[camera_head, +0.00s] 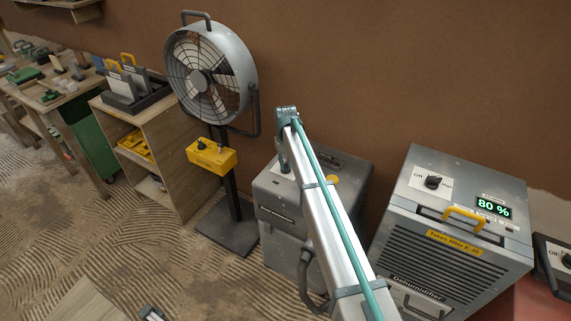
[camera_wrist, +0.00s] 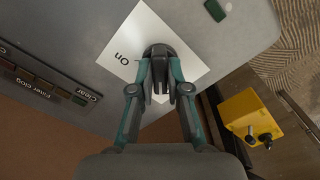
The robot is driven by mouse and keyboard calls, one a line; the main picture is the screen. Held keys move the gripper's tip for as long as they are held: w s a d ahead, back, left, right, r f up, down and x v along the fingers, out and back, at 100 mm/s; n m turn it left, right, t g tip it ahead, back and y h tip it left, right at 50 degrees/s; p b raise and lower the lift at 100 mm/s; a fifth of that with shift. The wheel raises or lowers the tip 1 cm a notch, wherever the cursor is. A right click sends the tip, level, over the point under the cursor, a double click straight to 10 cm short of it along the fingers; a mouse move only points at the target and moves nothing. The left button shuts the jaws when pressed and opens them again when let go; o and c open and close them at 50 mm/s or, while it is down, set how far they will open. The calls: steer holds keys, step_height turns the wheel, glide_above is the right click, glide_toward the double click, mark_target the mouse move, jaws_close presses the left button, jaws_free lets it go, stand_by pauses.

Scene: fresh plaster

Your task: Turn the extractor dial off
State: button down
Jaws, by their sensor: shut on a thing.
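The extractor is a grey metal cabinet (camera_head: 272,192), partly hidden behind my arm in the head view. Its top also shows in the wrist view (camera_wrist: 85,40). The black dial (camera_wrist: 159,50) sits on a white label (camera_wrist: 134,38) where the word "On" is readable; the rest of the label is covered. My gripper (camera_wrist: 160,66) is shut on the dial, with a teal-sided finger on either side of it. The dial's pointer is hidden by the fingers, so I cannot tell its exact setting.
A dehumidifier (camera_head: 459,270) reading 80 % stands to the right. A fan (camera_head: 205,78) with a yellow control box (camera_head: 213,157) stands left of the extractor. A wooden shelf unit (camera_head: 182,150) and workbench (camera_head: 50,85) are farther left. Patterned floor (camera_head: 120,235) is open in front.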

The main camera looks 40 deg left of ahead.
mark_target(286, 164)
steer(key=c, duration=1.1)
jaws_free()
steer(key=shift+c, duration=0.2)
steer(key=shift+r, duration=0.15)
step_height(286, 164, up, 12)
steer(key=shift+d, duration=0.1)
